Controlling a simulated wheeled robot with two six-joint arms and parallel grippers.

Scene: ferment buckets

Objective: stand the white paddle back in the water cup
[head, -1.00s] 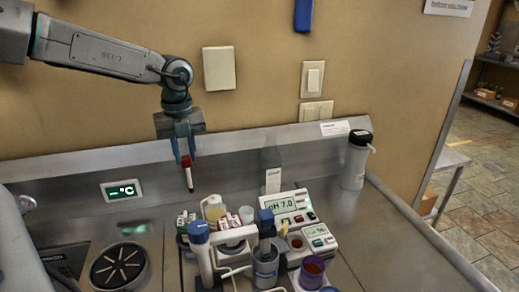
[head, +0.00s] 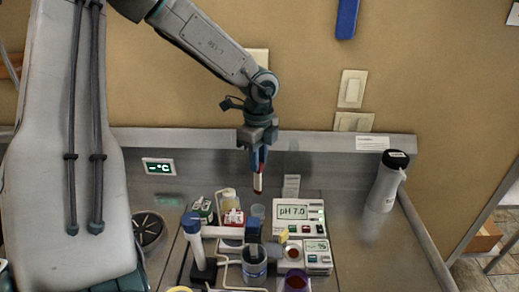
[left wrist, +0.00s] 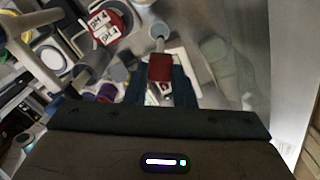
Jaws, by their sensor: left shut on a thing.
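My left gripper (head: 258,160) points down in front of the back panel, above the rear of the bench equipment. It is shut on a slim stick with a red grip, a pale shaft and a dark lower end (head: 258,184); I take it for the white paddle, though this is not certain. In the left wrist view the red grip (left wrist: 161,68) sits between the fingers. The stick hangs roughly upright, with its tip in the air. My right gripper is not in view.
A pH meter (head: 297,214) stands right of the clear cup. Small bottles (head: 229,200) stand left of it.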

